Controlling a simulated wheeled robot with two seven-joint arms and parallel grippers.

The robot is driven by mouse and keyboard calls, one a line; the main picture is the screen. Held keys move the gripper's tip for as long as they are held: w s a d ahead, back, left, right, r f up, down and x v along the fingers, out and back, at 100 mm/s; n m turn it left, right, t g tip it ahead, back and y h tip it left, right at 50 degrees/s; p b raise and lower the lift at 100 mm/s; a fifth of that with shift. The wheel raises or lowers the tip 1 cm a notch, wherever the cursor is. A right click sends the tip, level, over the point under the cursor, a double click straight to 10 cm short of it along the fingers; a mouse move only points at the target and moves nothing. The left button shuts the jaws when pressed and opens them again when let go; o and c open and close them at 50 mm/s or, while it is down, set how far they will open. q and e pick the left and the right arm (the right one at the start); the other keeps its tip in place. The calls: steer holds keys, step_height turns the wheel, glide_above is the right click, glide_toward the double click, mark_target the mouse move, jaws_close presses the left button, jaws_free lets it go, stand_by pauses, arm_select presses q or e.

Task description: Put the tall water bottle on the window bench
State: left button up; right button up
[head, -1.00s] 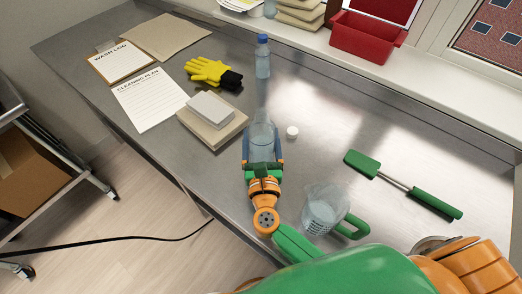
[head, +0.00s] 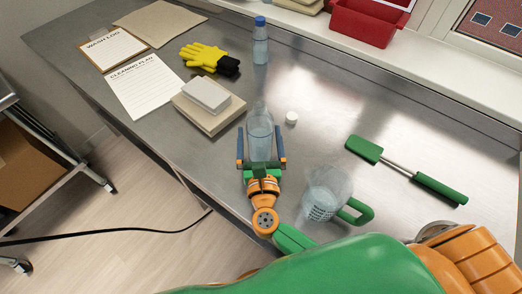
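A clear water bottle with a blue cap (head: 260,45) stands upright on the steel table near its back edge. A wider clear bottle (head: 260,132) stands nearer, between the fingers of my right gripper (head: 261,147). The gripper is open, with a visible gap between each finger and this bottle. I cannot tell for sure which bottle is the tall one; the blue-capped one looks slimmer. The white window bench (head: 452,75) runs along the back, above the table. My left gripper is out of view.
A white cap (head: 291,118) lies right of the near bottle. A clear jug with a green handle (head: 325,192) and a green spatula (head: 405,172) are to the right. Yellow-black gloves (head: 208,57) and a stacked box (head: 207,95) lie left. A red bin (head: 368,22) occupies the bench.

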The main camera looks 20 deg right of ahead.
steer(key=b+v, duration=0.2)
steer(key=v, duration=0.7)
steer(key=shift+s+f+b, duration=0.15)
steer(key=shift+s+b, duration=0.05)
steer(key=shift+b, duration=0.1)
steer(key=shift+s+a+r, duration=0.1)
steer(key=shift+s+r, duration=0.1)
steer(key=shift+s, duration=0.2)
